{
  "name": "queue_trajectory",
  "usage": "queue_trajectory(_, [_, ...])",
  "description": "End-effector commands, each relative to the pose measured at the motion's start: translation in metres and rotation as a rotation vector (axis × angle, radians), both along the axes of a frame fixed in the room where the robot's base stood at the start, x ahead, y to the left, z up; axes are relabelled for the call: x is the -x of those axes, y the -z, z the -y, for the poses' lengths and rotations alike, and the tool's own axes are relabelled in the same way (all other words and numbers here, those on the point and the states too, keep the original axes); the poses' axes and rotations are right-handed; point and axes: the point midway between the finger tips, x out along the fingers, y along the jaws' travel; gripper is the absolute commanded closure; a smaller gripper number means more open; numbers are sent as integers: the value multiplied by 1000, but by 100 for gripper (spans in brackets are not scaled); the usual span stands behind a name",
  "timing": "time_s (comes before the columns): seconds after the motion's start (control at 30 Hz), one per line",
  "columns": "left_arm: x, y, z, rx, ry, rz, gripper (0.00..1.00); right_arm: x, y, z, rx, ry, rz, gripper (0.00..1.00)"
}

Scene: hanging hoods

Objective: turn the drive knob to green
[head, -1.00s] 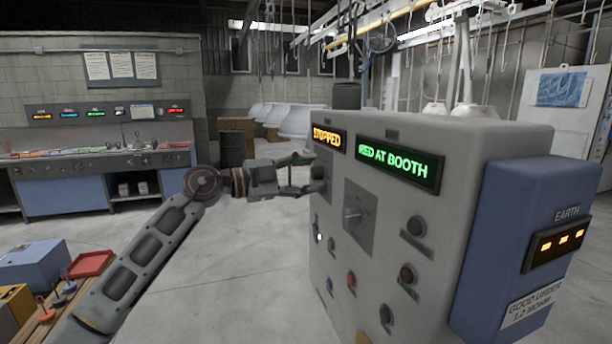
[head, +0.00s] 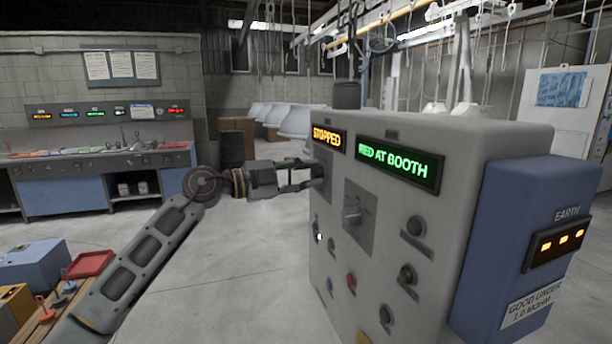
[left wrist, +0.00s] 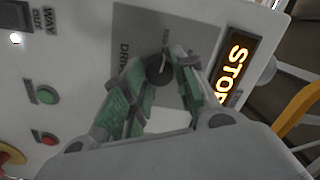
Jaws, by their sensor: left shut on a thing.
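The drive knob (left wrist: 158,70) is a dark round knob on a grey plate (left wrist: 130,25) lettered "DRIV…" in the left wrist view. My left gripper (left wrist: 163,72) is shut on the knob, with its green-padded fingers on either side of it. In the head view the left gripper (head: 318,178) reaches the left part of the grey control cabinet (head: 470,145), and the knob is hidden behind the fingers. The amber "STOPPED" display (head: 327,138) is lit above. My right gripper is not in view.
A second selector knob (head: 352,214) sits right of the gripper on the cabinet. Several push buttons are below, including a red one (head: 351,279). A green display (head: 398,164) is lit. A blue box (head: 530,250) juts out at right. Open floor lies left of the cabinet.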

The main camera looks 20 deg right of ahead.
Motion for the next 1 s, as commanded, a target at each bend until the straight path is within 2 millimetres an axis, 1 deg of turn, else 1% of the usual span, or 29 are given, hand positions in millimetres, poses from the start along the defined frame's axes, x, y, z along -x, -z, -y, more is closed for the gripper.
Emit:
queue_trajectory(0.3, [0,2,0,-9,1,182,96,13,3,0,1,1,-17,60])
queue_trajectory(0.47, [0,3,0,-13,1,291,96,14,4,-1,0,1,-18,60])
queue_trajectory(1.0, [0,6,0,-27,2,663,96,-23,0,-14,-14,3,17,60])
